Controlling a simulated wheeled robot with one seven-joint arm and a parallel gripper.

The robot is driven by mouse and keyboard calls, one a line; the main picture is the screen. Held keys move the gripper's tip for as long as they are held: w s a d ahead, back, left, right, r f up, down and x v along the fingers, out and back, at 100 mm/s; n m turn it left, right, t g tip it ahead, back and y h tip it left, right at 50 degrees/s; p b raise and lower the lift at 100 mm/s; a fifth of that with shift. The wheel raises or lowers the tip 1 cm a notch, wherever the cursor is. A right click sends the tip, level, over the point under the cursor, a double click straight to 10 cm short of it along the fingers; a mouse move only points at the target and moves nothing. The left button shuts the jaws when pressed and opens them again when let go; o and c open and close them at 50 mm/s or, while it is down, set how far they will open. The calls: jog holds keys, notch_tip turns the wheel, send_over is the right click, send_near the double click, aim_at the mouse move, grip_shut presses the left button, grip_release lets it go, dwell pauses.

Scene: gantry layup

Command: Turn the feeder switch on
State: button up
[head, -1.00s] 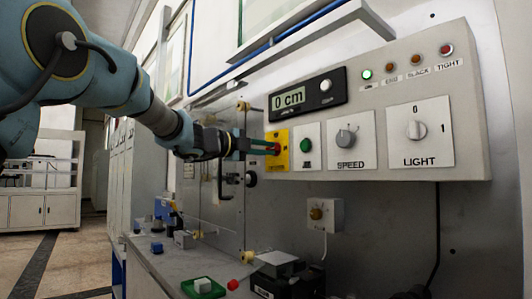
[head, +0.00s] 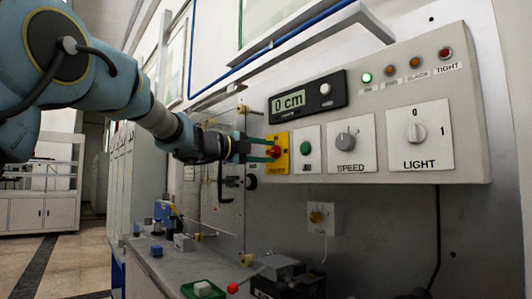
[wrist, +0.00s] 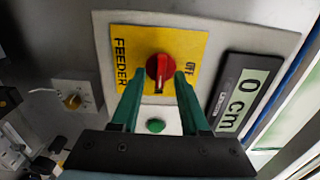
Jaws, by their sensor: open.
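The feeder switch is a red rotary knob (wrist: 160,70) on a yellow plate (wrist: 185,42) lettered FEEDER and OFF in the wrist view. In the head view the yellow plate (head: 283,140) is at the left end of the grey control panel. My gripper (wrist: 155,82) is open, its two green fingers pointing at the panel, one on each side of the knob's lower part. It also shows in the head view (head: 272,150), with the fingertips at the plate. I cannot tell whether the fingers touch the knob.
Beside the switch are a green button (head: 306,149), the SPEED knob (head: 347,138), the LIGHT knob (head: 416,132) and a display reading 0 cm (head: 291,103). A small box with a yellow knob (head: 318,217) is below. Several small items lie on the bench (head: 165,262).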

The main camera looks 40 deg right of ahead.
jog(key=a+b, duration=0.2)
jog(key=a, duration=0.8)
jog(key=shift+w+a, duration=0.3)
jog(key=shift+a, duration=0.1)
